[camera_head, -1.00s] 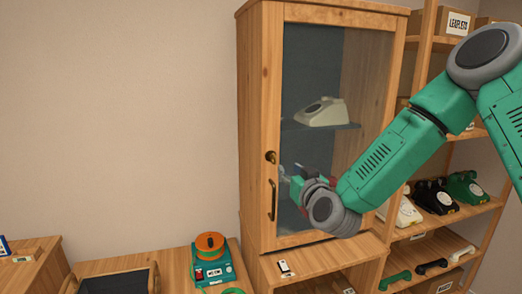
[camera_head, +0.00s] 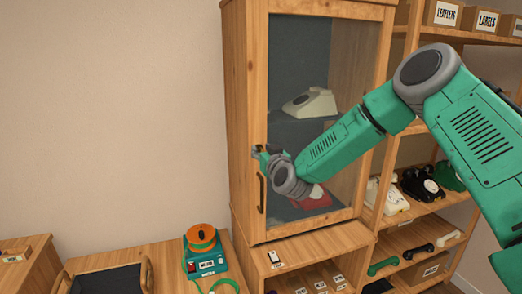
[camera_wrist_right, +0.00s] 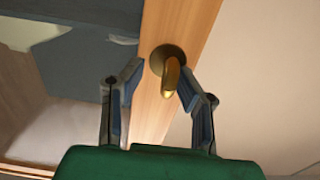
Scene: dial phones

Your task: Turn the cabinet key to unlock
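The wooden cabinet (camera_head: 245,200) has a closed glass door with a dark vertical handle (camera_head: 262,190). A brass key (camera_wrist_right: 171,80) stands out from a round brass plate on the door frame in the right wrist view. In the head view my gripper hides it. My right gripper (camera_head: 262,157) is at the door's left frame, just above the handle. In the wrist view its fingers (camera_wrist_right: 160,76) are apart, with the key between their tips and nearer the right finger. I cannot tell whether that finger touches it. My left gripper is not in view.
A cream phone (camera_head: 310,103) and a red phone (camera_head: 312,199) are behind the glass. Shelves with phones and handsets (camera_head: 420,186) stand at the right. A teal device with an orange top (camera_head: 202,252) and a dark tray (camera_head: 108,282) are at lower left.

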